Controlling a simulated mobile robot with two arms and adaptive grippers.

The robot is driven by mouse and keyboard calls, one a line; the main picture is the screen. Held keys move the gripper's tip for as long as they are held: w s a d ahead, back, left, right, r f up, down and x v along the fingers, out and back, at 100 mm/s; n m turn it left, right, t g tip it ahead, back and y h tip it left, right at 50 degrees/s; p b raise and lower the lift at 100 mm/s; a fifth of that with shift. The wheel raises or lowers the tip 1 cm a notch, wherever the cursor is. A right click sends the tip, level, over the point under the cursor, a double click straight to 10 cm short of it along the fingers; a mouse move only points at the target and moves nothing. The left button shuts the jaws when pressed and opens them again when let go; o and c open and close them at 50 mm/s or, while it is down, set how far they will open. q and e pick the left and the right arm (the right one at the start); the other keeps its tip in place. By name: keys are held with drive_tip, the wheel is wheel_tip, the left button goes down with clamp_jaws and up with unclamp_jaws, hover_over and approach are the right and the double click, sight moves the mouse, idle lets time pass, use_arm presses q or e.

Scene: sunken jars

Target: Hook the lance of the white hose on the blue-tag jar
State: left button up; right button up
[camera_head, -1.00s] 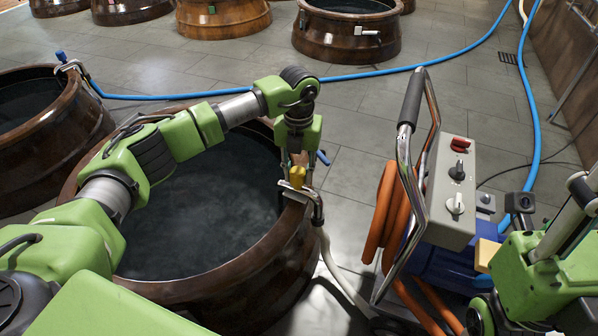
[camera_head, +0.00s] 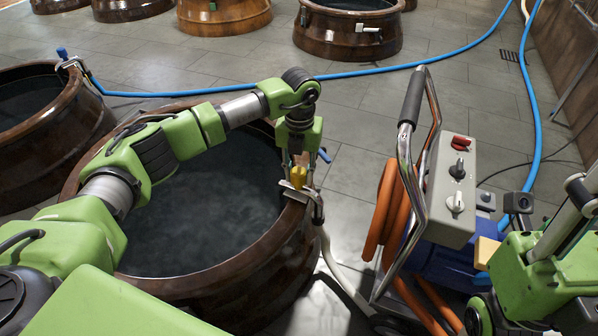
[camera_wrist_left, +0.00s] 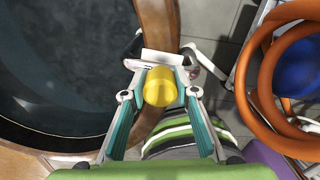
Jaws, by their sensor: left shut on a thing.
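The nearest jar (camera_head: 262,255) is brown, wide and sunken, with dark liquid inside. A small blue piece (camera_head: 323,155) shows beside its right rim; I cannot tell whether it is a tag or a lever. My left gripper (camera_head: 298,172) is over that rim, shut on the yellow grip of the lance (camera_head: 299,180). In the left wrist view the yellow grip (camera_wrist_left: 160,87) sits between the teal fingers, with a pale crosspiece at the rim. The lance's metal bend lies across the rim; whether it rests there is unclear. The white hose (camera_head: 340,276) hangs outside. My right gripper is out of view.
A cart (camera_head: 455,190) with a grey control box and orange hose stands right of the jar. A blue hose (camera_head: 240,88) crosses the floor to another lance (camera_head: 70,62) on the left jar (camera_head: 50,130). Several jars stand behind.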

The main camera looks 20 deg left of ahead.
use_arm(q)
drive_tip(key=shift+f, duration=0.15)
drive_tip(key=o, duration=1.3)
drive_tip(key=o, duration=0.5)
drive_tip(key=shift+f, duration=0.1)
drive_tip(key=shift+o, duration=0.2)
